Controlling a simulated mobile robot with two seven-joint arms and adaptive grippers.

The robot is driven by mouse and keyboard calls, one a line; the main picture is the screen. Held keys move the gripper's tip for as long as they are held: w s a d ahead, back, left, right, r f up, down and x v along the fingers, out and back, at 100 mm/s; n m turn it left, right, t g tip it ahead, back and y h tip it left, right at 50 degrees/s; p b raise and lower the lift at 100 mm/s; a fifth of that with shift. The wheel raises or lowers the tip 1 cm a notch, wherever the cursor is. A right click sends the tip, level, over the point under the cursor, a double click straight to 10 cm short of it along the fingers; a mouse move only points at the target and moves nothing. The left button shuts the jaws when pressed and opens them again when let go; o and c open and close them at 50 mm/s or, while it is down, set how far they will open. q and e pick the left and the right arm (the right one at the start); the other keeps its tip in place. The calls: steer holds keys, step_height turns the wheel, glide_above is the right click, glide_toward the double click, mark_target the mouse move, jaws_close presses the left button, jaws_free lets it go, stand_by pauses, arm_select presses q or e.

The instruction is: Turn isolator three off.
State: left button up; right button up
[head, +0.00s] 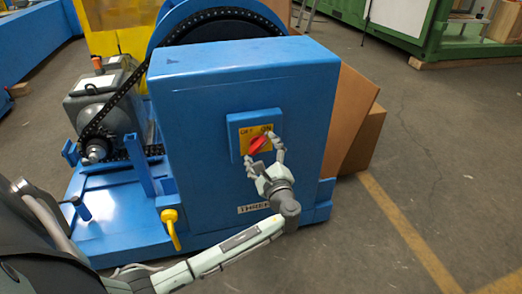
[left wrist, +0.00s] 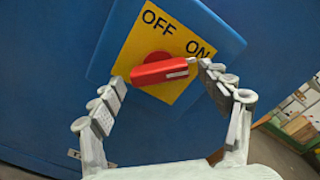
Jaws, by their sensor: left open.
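The isolator switch has a red handle (head: 257,144) on a yellow plate (head: 246,134) marked OFF and ON. The plate sits on a blue box on the front of a blue cabinet labelled THREE (head: 254,208). In the left wrist view the handle (left wrist: 160,71) lies slightly tilted, its white-marked end towards ON. My left gripper (head: 264,153) is open at the switch, with one finger on each side of the handle. The right fingertip is very close to the marked end; I cannot tell whether it touches. My right gripper is not in view.
A grey motor (head: 102,103) and a black chain (head: 125,98) stand left of the cabinet on a blue base. A yellow hook-shaped part (head: 171,228) juts out at the front. Brown boxes (head: 362,140) stand behind on the right. The floor at right is clear.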

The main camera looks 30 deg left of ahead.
arm_select(q)
steer(key=shift+w+a, duration=0.1)
steer(key=c, duration=1.2)
steer(key=shift+o, duration=0.2)
steer(key=shift+f, duration=0.1)
